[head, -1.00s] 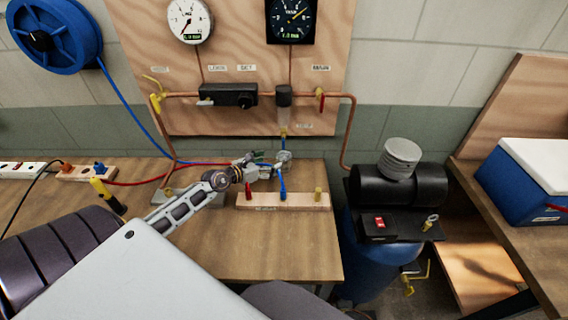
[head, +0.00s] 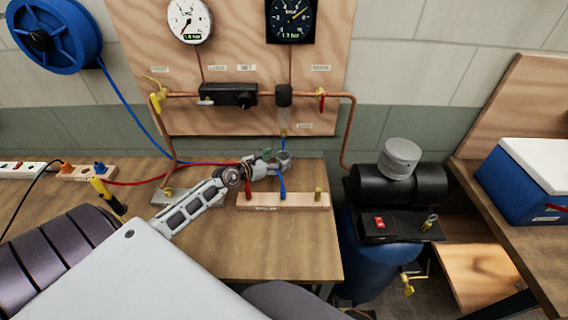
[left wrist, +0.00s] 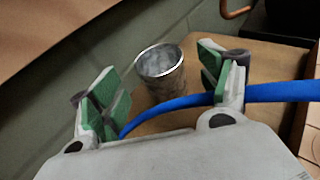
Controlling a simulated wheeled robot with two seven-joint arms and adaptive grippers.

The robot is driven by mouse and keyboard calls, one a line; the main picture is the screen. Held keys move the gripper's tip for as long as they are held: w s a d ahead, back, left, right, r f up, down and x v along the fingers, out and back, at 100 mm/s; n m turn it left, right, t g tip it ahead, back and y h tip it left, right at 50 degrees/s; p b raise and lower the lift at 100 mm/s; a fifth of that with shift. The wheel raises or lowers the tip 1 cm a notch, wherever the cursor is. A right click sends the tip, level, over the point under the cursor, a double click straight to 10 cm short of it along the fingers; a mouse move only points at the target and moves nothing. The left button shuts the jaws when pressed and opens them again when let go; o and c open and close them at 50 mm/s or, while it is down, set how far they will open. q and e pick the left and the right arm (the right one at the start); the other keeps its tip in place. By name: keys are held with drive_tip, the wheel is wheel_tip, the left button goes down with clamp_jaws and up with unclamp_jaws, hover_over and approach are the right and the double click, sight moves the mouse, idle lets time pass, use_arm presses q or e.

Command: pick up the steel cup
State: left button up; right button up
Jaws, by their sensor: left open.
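In the left wrist view the steel cup (left wrist: 161,75) stands upright, ahead of and between my finger pads. My left gripper (head: 268,161) is open, close to the cup's left side in the head view. Its two green-padded fingers (left wrist: 155,82) are spread wide in the left wrist view, with nothing held between them. My right gripper is in neither view.
A blue hose (left wrist: 190,102) runs across between the fingers, in front of the cup. A wooden rack (head: 300,203) with coloured fittings stands just in front. The wall panel (head: 220,120) with copper pipe rises behind. A black compressor (head: 400,185) stands to the right.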

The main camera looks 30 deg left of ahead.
sight(289, 155)
use_arm(q)
drive_tip(key=shift+w, duration=0.1)
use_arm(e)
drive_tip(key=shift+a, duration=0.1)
use_arm(q)
drive_tip(key=shift+x, duration=2.3)
drive_tip(key=shift+w, duration=0.2)
drive_tip(key=c, duration=1.1)
drive_tip(key=shift+c, duration=0.5)
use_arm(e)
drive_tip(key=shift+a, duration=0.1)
use_arm(q)
drive_tip(key=shift+r, duration=0.1)
